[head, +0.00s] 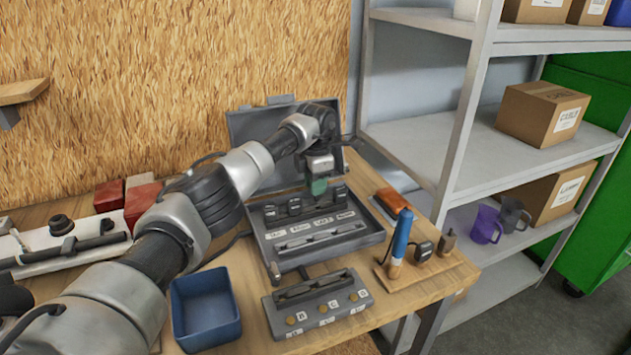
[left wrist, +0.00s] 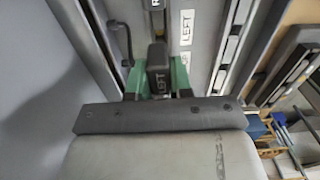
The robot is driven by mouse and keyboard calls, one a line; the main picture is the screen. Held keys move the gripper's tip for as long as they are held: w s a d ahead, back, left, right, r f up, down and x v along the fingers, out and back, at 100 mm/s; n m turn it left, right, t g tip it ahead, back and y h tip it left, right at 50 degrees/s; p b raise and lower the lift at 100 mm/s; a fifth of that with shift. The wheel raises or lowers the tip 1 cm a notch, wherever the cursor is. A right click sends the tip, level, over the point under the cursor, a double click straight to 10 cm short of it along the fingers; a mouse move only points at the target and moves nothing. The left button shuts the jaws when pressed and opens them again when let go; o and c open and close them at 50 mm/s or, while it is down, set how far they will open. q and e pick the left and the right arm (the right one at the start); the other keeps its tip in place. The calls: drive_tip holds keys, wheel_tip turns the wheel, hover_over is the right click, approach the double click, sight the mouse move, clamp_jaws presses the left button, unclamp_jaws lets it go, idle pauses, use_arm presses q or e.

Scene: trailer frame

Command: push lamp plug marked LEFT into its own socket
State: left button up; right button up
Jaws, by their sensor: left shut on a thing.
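My left gripper (head: 318,186) reaches over the open grey case (head: 330,257) on the bench. In the left wrist view its green fingertips (left wrist: 158,78) are shut on a black plug (left wrist: 158,68) marked LEFT, one finger on each side. A grey strip with a LEFT label (left wrist: 187,27) lies just beyond and to the right of the plug. The plug's front end and the socket opening are hidden, so I cannot tell whether they touch. In the head view the arm and gripper hide the held plug. My right gripper is not in view.
Several black connectors (head: 294,206) stand in a row in the case, above white labels (head: 310,236). A grey block with lettered labels (head: 317,302), a blue bin (head: 205,310) and a wooden stand with a blue-handled tool (head: 402,236) are in front. Shelves stand right.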

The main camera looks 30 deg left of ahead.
use_arm(q)
drive_tip(key=shift+f, duration=0.1)
drive_tip(key=shift+f, duration=0.35)
drive_tip(key=shift+f, duration=0.15)
idle(0.4)
drive_tip(key=shift+f+b, duration=0.3)
drive_tip(key=shift+f, duration=0.1)
drive_tip(key=shift+f, duration=0.1)
drive_tip(key=shift+f+b, duration=0.3)
drive_tip(key=shift+f, duration=0.2)
drive_tip(key=shift+f, duration=0.5)
idle(0.6)
